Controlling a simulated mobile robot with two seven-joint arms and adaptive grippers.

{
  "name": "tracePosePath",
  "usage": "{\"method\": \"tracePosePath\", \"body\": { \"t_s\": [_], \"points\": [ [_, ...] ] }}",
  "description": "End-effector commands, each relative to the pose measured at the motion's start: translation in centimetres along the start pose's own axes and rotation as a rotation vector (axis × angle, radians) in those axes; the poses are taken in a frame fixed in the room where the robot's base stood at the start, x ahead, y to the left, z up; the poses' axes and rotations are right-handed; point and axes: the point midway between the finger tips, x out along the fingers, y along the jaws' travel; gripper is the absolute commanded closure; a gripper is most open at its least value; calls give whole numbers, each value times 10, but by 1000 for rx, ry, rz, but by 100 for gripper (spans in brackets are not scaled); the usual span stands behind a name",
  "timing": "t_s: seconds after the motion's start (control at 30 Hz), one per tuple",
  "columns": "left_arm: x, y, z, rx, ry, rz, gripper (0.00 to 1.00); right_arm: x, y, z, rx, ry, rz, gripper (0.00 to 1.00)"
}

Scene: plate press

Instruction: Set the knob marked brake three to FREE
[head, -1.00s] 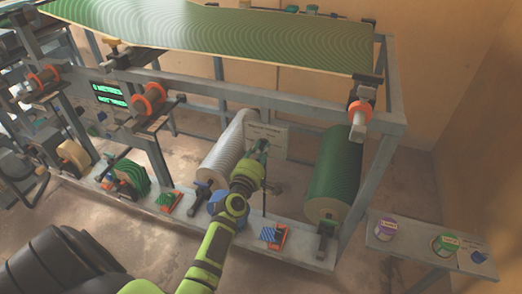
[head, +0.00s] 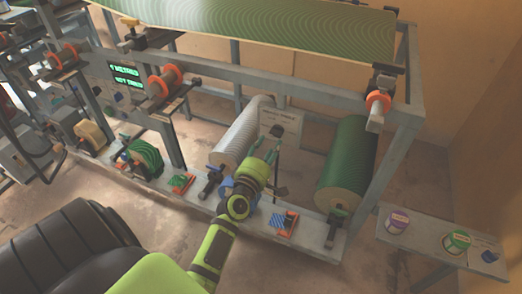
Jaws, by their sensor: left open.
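My left gripper (head: 265,151) is open and empty, its fingers pointing away from me at the grey label plate (head: 281,124) on a post. In this view the fingers overlap the plate's lower left; I cannot tell if they touch it. The plate's small lettering is too blurred to read for certain. A small dark shape on it may be the knob, but its setting cannot be read. The plate stands between a grey-white roll (head: 240,136) and a green roll (head: 347,165). My right gripper is not in view.
A side bench (head: 415,237) at the right holds a purple-labelled tin (head: 397,222) and a green-labelled tin (head: 457,241). Orange-and-blue blocks (head: 284,223) sit on the low front rail. The frame's grey beam (head: 300,87) runs above the gripper.

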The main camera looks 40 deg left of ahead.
Motion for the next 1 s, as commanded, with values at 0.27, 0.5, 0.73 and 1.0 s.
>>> {"method": "tracePosePath", "body": {
  "t_s": [0.27, 0.5, 0.73, 1.0],
  "points": [
    [-53, 0, 0, 1, 0, 0, 55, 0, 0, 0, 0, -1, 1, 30],
    [-67, 1, 0, -1, 1, 2, 55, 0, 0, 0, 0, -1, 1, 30],
    [-67, 1, 0, -1, 1, 3, 55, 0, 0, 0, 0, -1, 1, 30],
    [-67, 1, 0, -1, 1, 2, 55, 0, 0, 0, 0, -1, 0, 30]
  ]
}}
